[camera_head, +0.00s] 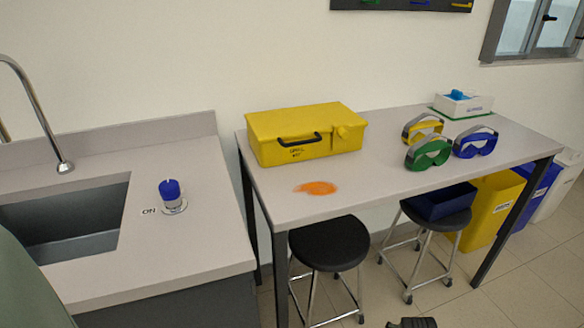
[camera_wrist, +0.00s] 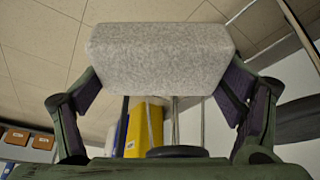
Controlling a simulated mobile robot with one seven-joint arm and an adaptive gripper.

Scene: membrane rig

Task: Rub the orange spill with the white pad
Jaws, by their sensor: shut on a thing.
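The orange spill (camera_head: 316,188) is a small smear on the grey table top (camera_head: 380,180), near its front left edge, in front of the yellow case. In the wrist view my gripper (camera_wrist: 163,88) is shut on the white pad (camera_wrist: 160,50), a pale grey-white speckled block held between its two fingers. The floor and bins show behind the pad, and no spill shows in that view. I cannot make out the pad in the head view.
A yellow case (camera_head: 305,133) stands behind the spill. Yellow, green (camera_head: 428,154) and blue goggles and a white box (camera_head: 462,104) are at the right. Stools (camera_head: 328,243) stand under the front edge. A sink (camera_head: 65,230) and blue-topped knob (camera_head: 171,195) are left.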

